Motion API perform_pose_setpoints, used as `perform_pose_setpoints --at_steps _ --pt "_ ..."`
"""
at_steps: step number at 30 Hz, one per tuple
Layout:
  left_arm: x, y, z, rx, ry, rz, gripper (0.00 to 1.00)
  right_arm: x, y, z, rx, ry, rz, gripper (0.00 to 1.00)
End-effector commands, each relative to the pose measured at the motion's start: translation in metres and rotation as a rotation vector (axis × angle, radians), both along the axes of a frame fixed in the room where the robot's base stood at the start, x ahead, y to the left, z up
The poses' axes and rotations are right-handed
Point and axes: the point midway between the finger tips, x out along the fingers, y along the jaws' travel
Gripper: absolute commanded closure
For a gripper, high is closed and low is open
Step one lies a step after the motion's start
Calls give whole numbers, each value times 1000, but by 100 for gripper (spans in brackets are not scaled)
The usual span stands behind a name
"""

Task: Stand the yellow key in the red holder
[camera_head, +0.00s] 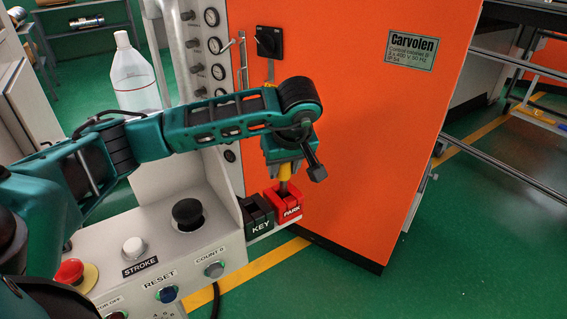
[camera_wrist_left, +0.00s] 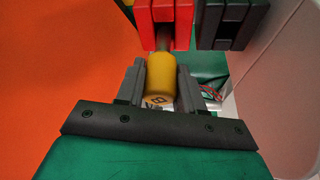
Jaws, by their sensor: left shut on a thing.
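The yellow key (camera_wrist_left: 161,75) has a thick round yellow grip and a thinner grey shaft. My left gripper (camera_wrist_left: 160,82) is shut on the yellow grip, with one finger on each side. In the head view the gripper (camera_head: 285,172) is above the red holder (camera_head: 288,206), labelled PARK, and the key points down to it. In the wrist view the shaft lines up with the slot between the prongs of the red holder (camera_wrist_left: 164,20). I cannot tell how deep the shaft sits in the slot. My right gripper is not in view.
A black holder (camera_head: 258,215) labelled KEY stands directly left of the red one. A grey control panel (camera_head: 215,255) with knobs and buttons lies to the left, with a clear bottle (camera_head: 135,75) behind. An orange cabinet (camera_head: 365,130) rises close behind the holders.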

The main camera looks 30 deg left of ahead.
Motion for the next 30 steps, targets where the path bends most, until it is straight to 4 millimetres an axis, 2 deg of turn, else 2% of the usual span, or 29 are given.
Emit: perform_pose_setpoints --at_steps 12,28,29,30 --pt "0 0 -25 0 0 0 95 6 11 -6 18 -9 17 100" --pt "0 0 -29 0 0 0 95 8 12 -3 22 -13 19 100" --pt "0 0 -29 0 0 0 62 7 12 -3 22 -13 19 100" --pt "0 0 -29 0 0 0 58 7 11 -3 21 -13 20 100"
